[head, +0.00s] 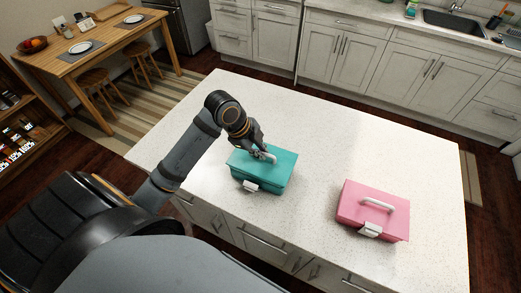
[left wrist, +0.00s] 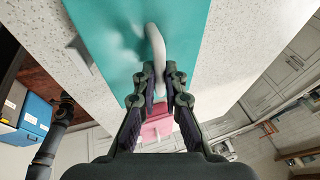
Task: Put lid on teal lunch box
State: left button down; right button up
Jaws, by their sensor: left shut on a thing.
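The teal lunch box (head: 262,177) stands on the white speckled island, left of the middle in the head view. Its teal lid has a white handle on top and appears to sit on the box; I cannot tell whether it is fully seated. A white latch (head: 250,187) shows on its front. My left gripper (head: 259,150) is over the lid and shut on the white handle (left wrist: 156,50). In the left wrist view the teal lid (left wrist: 110,35) fills the upper part, with the handle between the fingertips. My right gripper is not in view.
A pink lunch box (head: 373,210) with a white handle and latch stands on the island (head: 310,130) to the right, apart from the teal one. The island top around both is clear. A dining table (head: 95,55) and counters lie beyond.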

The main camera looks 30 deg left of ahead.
aim_at(252, 161)
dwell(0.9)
pick_arm(q)
jog(key=shift+p, duration=0.5)
jog(key=shift+f+b, duration=0.85)
jog(key=shift+f, duration=0.35)
jog(key=c, duration=1.4)
grip_release()
jog(key=shift+o, duration=0.2)
jog(key=shift+r, duration=0.1)
jog(key=v, duration=0.6)
jog(key=shift+a, duration=0.2)
jog(key=shift+s+r, duration=0.25)
jog(key=shift+r, duration=0.4)
